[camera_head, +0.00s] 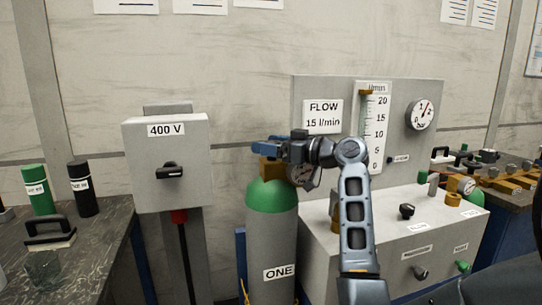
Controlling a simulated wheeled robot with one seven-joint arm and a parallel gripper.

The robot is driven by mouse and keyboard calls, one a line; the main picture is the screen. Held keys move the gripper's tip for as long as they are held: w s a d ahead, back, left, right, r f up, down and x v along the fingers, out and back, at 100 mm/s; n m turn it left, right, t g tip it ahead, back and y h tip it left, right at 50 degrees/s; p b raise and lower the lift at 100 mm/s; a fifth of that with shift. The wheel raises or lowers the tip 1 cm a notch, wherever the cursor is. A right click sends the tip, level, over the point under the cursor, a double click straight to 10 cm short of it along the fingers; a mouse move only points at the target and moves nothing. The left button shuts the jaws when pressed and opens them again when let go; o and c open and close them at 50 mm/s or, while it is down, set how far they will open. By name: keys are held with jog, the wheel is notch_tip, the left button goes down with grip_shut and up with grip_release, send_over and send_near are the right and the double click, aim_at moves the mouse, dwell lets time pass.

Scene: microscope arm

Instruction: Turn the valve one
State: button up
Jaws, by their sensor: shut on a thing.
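The gas cylinder labelled ONE (272,245) stands upright in the middle, grey with a green shoulder. A brass valve body (271,170) sits on its top, with a blue valve handle (262,147) above it, partly covered by my gripper. My gripper (283,149) reaches in from the right and is shut on the valve handle at the cylinder's top. The fingertips are small and dark here, so their exact hold on the handle is hard to see. A round gauge (302,173) beside the valve is partly hidden behind my gripper.
A grey 400 V box (190,150) with a black switch stands left. Behind my arm is a panel with a flow tube (375,125) and dial (420,114), above a light cabinet (375,240) with knobs. Benches flank both sides; the left one (110,235) holds bottles.

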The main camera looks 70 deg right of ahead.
dwell(0.3)
jog(key=o, duration=1)
jog(key=shift+c, duration=0.2)
jog(key=shift+s, duration=0.1)
jog(key=s+b, duration=0.1)
jog(key=s, duration=0.6)
jog(key=shift+s+a, duration=0.3)
jog(key=shift+s, duration=0.1)
